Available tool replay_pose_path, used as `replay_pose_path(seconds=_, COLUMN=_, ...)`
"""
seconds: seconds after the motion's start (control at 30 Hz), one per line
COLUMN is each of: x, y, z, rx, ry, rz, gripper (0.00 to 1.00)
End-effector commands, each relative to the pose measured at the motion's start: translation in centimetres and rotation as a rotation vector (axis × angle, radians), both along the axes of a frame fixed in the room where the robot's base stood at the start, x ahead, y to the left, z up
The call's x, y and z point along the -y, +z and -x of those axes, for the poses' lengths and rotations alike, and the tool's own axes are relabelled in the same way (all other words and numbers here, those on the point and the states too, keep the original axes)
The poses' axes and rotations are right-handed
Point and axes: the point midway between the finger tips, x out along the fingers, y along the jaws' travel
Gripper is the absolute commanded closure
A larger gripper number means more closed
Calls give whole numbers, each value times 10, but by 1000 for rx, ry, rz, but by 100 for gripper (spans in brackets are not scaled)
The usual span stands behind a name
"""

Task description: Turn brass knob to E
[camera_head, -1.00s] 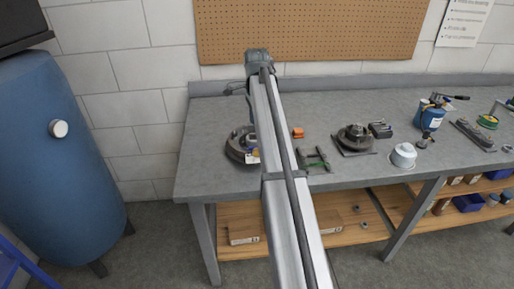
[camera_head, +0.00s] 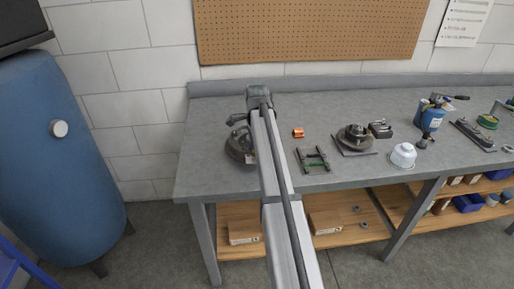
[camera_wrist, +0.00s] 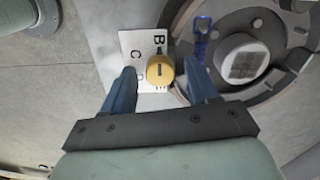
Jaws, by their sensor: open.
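The brass knob (camera_wrist: 160,70) shows in the wrist view as a round yellow cap with a short dark mark on its face. It sits on a white letter plate (camera_wrist: 131,42) where B and C are readable; no E can be read. My gripper (camera_wrist: 160,80) is open, its two blue fingers on either side of the knob. I see a gap at the left finger and at the right finger; their height relative to the knob is unclear. In the head view the round dark device (camera_head: 236,145) is partly hidden behind my arm and gripper (camera_head: 243,125).
A large round housing (camera_wrist: 184,22) with a pale square-topped hub (camera_wrist: 242,60) and a blue part (camera_wrist: 202,38) lies close to the right finger.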

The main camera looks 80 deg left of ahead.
Motion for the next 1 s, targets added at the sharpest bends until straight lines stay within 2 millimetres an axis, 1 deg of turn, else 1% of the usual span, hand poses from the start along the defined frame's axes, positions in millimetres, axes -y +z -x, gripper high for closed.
replay_pose_path(seconds=0.1, x=0, y=0, z=0, rx=0, ry=0, rz=0, gripper=41)
replay_pose_path(seconds=0.13, x=0, y=0, z=0, rx=0, ry=0, rz=0, gripper=43)
replay_pose_path(seconds=0.7, x=0, y=0, z=0, rx=0, ry=0, rz=0, gripper=97)
replay_pose_path(seconds=1.0, x=0, y=1, z=0, rx=0, ry=41, rz=0, gripper=97)
